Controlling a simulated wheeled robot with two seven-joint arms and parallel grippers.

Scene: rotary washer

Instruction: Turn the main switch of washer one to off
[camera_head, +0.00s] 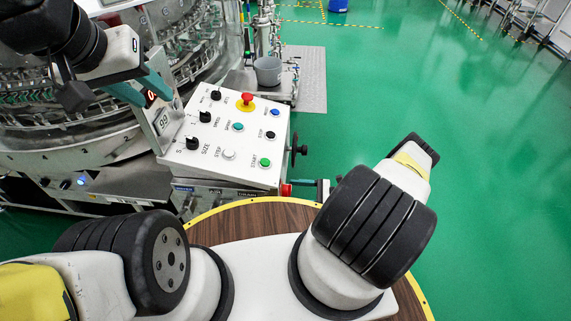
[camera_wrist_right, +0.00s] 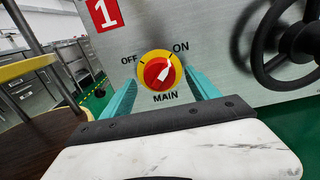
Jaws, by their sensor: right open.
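The main switch (camera_wrist_right: 159,72) is a red knob on a yellow disc, seen in the right wrist view. Its white pointer is toward ON at upper right; OFF is at upper left and MAIN is below. A red sign with a 1 (camera_wrist_right: 103,14) is above it on the grey panel. My right gripper (camera_wrist_right: 161,92) is open, with one teal finger on each side of the switch; I cannot tell whether they touch it. In the head view, my left gripper (camera_head: 143,88) is at the upper left beside the control box, its teal fingers apart.
The white control box (camera_head: 225,140) has several knobs, buttons and a red emergency stop (camera_head: 246,99). A black handwheel (camera_wrist_right: 290,45) is right of the switch. A round wooden table (camera_head: 262,222) with a yellow edge is below. Green floor is open to the right.

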